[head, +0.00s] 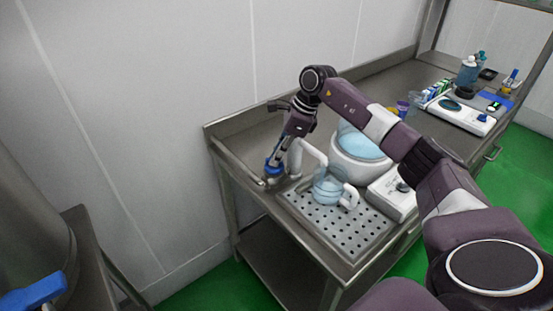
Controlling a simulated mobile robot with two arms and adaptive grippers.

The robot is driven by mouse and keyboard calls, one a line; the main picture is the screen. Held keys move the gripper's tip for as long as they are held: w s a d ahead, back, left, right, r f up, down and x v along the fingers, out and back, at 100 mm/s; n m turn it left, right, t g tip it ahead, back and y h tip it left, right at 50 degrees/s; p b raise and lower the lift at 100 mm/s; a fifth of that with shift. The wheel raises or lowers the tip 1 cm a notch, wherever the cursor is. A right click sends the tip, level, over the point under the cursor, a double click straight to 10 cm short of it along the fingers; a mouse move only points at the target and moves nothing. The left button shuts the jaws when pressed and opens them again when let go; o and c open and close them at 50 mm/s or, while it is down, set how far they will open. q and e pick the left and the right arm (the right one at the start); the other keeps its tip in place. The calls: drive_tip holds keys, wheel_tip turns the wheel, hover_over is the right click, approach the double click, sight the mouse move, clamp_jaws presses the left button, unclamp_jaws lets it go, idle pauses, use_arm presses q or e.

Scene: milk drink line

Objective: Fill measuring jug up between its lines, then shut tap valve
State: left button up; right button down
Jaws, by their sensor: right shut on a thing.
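The measuring jug (327,190) is clear with a pale handle and stands on the perforated drip tray (349,243). It looks pale blue; its lines and exact fill level are too small to read. A pale tap pipe (313,152) bends over beside the jug, its outlet above or close to the jug's top. My right gripper (275,163) points down at the table's left end and is shut on the blue tap valve handle (273,169), which it partly hides. Whether liquid is running cannot be told. My left gripper is out of view.
A white tub (352,168) with pale blue contents stands behind the jug, beside a white boxy device (390,195). Bottles (467,72) and a white scale-like device (459,115) stand far right. A blue lever (33,293) shows lower left.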

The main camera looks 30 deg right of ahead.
idle(0.5)
drive_tip(key=c, duration=2)
unclamp_jaws()
drive_tip(key=shift+r, duration=0.15)
drive_tip(key=v, duration=1.1)
drive_tip(key=shift+s+d+r, duration=0.1)
drive_tip(key=shift+d+r, duration=0.1)
drive_tip(key=shift+r, duration=0.15)
